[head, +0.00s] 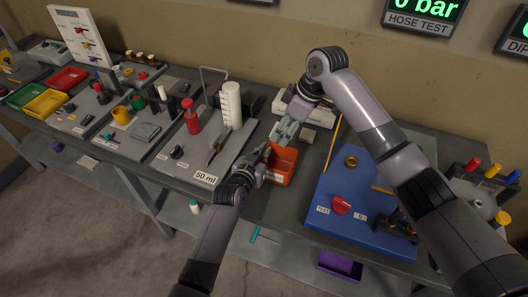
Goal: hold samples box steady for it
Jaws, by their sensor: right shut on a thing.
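The orange-red samples box (285,170) sits on the grey bench, near the front edge at the middle of the view. My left gripper (265,154) is at the box's left wall, very close to it or touching. Its fingertips are small and dark here, and I cannot tell whether they are closed on the wall. My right gripper (284,133) is just behind and above the box's back edge, pointing down toward it. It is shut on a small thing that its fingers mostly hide. The inside of the box is partly hidden.
A blue board (330,190) lies to the right. A white device (306,107) stands behind. Trays of parts fill the far left.

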